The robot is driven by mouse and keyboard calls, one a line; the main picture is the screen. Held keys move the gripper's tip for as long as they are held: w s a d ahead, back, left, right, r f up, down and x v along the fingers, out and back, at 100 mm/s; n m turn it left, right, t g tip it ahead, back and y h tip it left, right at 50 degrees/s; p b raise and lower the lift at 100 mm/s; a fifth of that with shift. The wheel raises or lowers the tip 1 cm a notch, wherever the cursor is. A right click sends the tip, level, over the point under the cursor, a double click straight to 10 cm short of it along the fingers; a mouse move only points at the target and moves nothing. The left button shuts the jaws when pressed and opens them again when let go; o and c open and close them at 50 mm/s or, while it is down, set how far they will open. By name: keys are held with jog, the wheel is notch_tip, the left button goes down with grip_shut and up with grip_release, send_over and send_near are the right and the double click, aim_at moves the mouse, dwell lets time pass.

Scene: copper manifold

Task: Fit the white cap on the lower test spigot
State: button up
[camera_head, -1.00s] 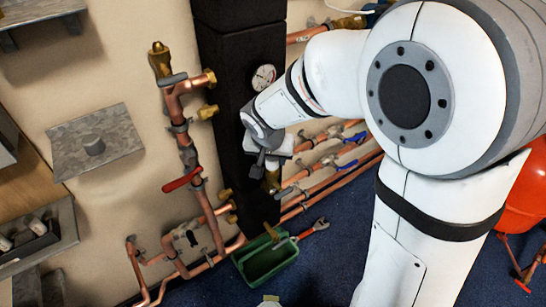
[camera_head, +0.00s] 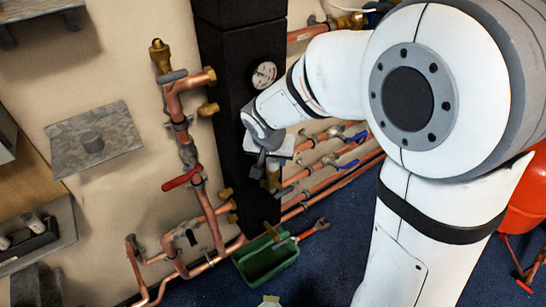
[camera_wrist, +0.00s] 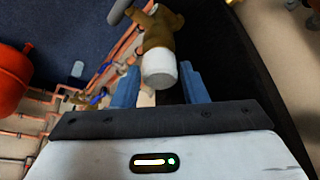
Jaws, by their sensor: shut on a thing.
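The white cap (camera_wrist: 159,69) sits between the two blue fingertips of my gripper (camera_wrist: 158,84) in the wrist view, and the gripper is shut on it. A brass spigot (camera_wrist: 163,28) is directly behind the cap and in line with it. The cap covers the spigot's near end, so I cannot tell whether it is seated or just touching. In the head view my gripper (camera_head: 261,166) is at the lower part of the black column, beside a brass fitting (camera_head: 272,181). The cap is hidden there.
The black column (camera_head: 236,60) carries a gauge (camera_head: 264,75). Copper pipes with blue-handled valves (camera_head: 348,162) run close on the right. A red-handled valve (camera_head: 182,179) is on the left pipe. A green tray (camera_head: 265,262) with a wrench stands below on the blue floor.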

jog(key=shift+f+b, duration=0.7)
jog(key=shift+f, duration=0.05)
jog(key=o, duration=1)
jog(key=shift+r, duration=0.1)
jog(key=shift+o, duration=0.2)
jog(key=p+v, duration=0.2)
jog(key=v, duration=0.5)
jog(key=shift+r, duration=0.4)
